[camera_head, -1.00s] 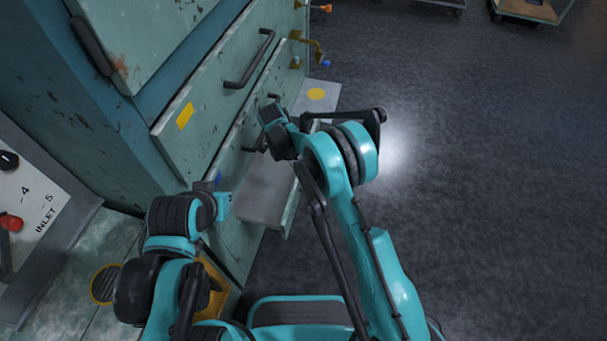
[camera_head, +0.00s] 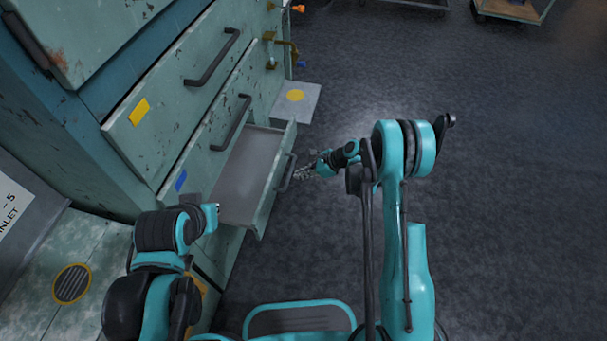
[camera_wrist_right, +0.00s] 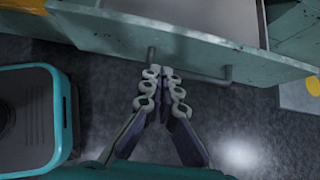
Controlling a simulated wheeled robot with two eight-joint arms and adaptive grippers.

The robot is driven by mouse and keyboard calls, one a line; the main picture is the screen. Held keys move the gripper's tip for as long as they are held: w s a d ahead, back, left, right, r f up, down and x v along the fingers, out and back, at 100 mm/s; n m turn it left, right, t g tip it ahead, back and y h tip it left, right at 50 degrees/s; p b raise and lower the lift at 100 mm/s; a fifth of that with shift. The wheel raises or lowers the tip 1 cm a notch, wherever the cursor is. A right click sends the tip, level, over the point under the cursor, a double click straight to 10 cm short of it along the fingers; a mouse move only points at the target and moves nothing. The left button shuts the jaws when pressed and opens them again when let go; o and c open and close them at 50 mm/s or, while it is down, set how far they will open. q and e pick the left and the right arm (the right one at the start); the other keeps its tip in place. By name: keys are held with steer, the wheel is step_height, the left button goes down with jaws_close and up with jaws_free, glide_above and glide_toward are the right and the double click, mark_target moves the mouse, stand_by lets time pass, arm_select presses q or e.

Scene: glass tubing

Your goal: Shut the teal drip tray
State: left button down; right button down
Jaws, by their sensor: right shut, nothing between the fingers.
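The teal drip tray (camera_head: 262,205) is a low drawer pulled out of the cabinet, with a grey, empty-looking inside and a dark bar handle on its front. My right gripper (camera_head: 303,172) is just outside the tray front, beside the handle. In the right wrist view, its fingertips (camera_wrist_right: 163,74) are together, with nothing between them, pointing at the tray front (camera_wrist_right: 185,42). The handle (camera_wrist_right: 190,70) lies just past the tips; I cannot tell whether they touch it.
The worn teal cabinet has a shut drawer (camera_head: 160,100) above the tray. Brass valve fittings (camera_head: 285,50) stick out beyond it, over a grey plate with a yellow disc (camera_head: 296,96). Dark floor to the right is open. A cart (camera_head: 515,10) stands far off.

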mark_target(273, 179)
steer(key=a+f+b, duration=0.1)
steer(key=a, duration=0.1)
steer(key=w+a+f+b, duration=0.1)
steer(key=a, duration=0.1)
steer(key=w+a+f+b, duration=0.1)
steer(key=a+f, duration=0.1)
steer(key=a, duration=0.1)
steer(key=shift+w+f, duration=0.1)
steer(key=shift+w+a, duration=0.1)
steer(key=shift+a, duration=0.15)
steer(key=shift+a, duration=0.1)
steer(key=w+a, duration=0.4)
steer(key=a, duration=0.9)
steer(key=shift+w+a, duration=0.15)
